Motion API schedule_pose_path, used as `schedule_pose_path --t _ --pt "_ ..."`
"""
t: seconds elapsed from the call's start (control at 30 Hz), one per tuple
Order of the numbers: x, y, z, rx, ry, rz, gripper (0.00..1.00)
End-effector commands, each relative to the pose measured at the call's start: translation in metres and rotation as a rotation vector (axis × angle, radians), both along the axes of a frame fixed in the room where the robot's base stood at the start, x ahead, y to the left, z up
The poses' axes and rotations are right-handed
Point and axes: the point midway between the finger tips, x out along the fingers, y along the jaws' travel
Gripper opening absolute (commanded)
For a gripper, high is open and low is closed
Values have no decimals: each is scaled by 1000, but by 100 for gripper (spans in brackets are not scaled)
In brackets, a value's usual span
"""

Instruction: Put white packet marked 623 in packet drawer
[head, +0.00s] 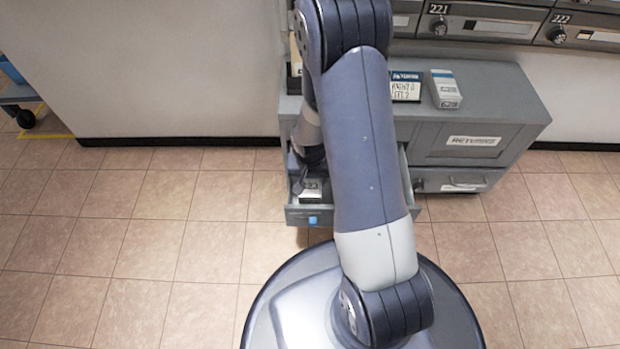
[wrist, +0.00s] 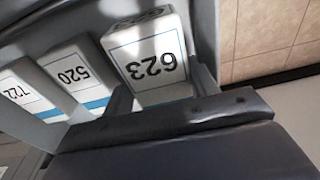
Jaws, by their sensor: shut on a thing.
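The white packet marked 623 (wrist: 150,62) is between the fingers of my gripper (wrist: 163,92) in the wrist view. My gripper is shut on it. It is beside a packet marked 520 (wrist: 78,76) and a packet marked 722 (wrist: 24,98), near a grey wall. In the head view an open grey drawer (head: 294,216) with a blue tag stands out from the cabinet, and my gripper's dark end is in or over it. A white packet (head: 315,190) shows in the drawer; I cannot tell which. My arm hides much of the drawer.
The grey cabinet (head: 500,95) has a returns door (head: 474,141) at the right and a labelled drawer (head: 450,180) below it. A white and blue box (head: 445,88) and a dark sign (head: 406,88) stand on top. Mailboxes (head: 490,25) hang above. The tiled floor at left is clear.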

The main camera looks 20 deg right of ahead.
Motion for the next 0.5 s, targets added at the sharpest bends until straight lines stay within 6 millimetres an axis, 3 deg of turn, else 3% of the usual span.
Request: schedule_pose_path --t 0.07,0.1,0.4,0.5 --pt "0 0 0 0 0 0 30" --pt "0 0 0 0 0 0 58" --pt "0 0 0 0 0 0 82" --pt "0 0 0 0 -1 0 82"
